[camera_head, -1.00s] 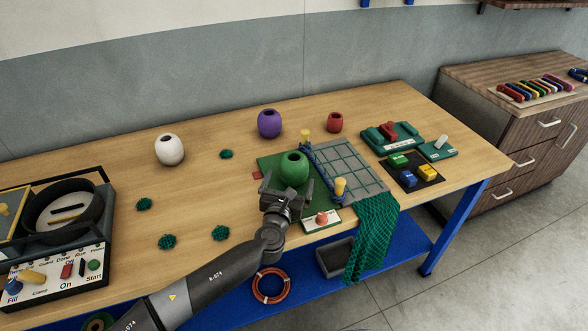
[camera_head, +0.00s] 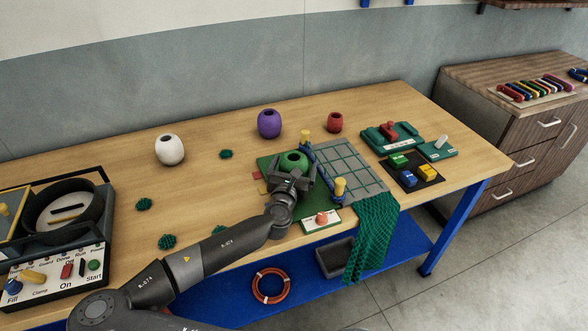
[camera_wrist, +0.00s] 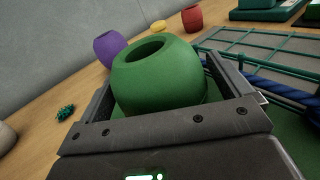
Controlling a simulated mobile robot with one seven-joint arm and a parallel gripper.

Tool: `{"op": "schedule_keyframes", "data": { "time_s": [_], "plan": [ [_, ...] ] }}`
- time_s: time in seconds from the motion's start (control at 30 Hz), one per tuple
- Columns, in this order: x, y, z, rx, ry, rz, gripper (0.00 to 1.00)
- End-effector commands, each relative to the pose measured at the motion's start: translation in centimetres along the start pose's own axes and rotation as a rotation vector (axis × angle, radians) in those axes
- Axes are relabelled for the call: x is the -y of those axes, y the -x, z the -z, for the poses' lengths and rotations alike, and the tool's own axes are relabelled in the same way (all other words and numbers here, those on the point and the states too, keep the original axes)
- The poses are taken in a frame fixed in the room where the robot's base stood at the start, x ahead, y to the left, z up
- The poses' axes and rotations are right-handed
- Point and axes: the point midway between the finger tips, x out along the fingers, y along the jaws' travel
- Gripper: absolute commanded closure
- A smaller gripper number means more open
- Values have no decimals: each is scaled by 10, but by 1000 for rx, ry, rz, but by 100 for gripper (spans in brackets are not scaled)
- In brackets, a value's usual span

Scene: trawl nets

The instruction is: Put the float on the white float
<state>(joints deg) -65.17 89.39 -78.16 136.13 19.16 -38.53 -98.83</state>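The green float (camera_head: 293,160), round with a dark hole in its top, stands upright on a green mat (camera_head: 265,163). My gripper (camera_head: 293,173) is low over the mat with its fingers spread on either side of the float. In the wrist view the green float (camera_wrist: 158,80) fills the space between the fingers, which look open, with a small gap at the left; contact on the right cannot be told. The white float (camera_head: 170,149) stands upright on the table to the left, its hole facing up.
A purple float (camera_head: 269,123) and a red float (camera_head: 335,122) stand behind. A net frame (camera_head: 347,172) with yellow-topped posts lies close to the right of my gripper. Small green net tufts (camera_head: 144,204) lie at left. The table around the white float is mostly clear.

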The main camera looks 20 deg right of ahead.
Motion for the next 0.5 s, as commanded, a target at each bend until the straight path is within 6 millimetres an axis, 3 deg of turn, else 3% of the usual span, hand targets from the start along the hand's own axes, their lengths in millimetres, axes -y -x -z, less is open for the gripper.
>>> {"op": "schedule_keyframes", "data": {
  "time_s": [0.5],
  "plan": [
    [0, 0, 0, 0, 0, 0, 47]
  ]
}}
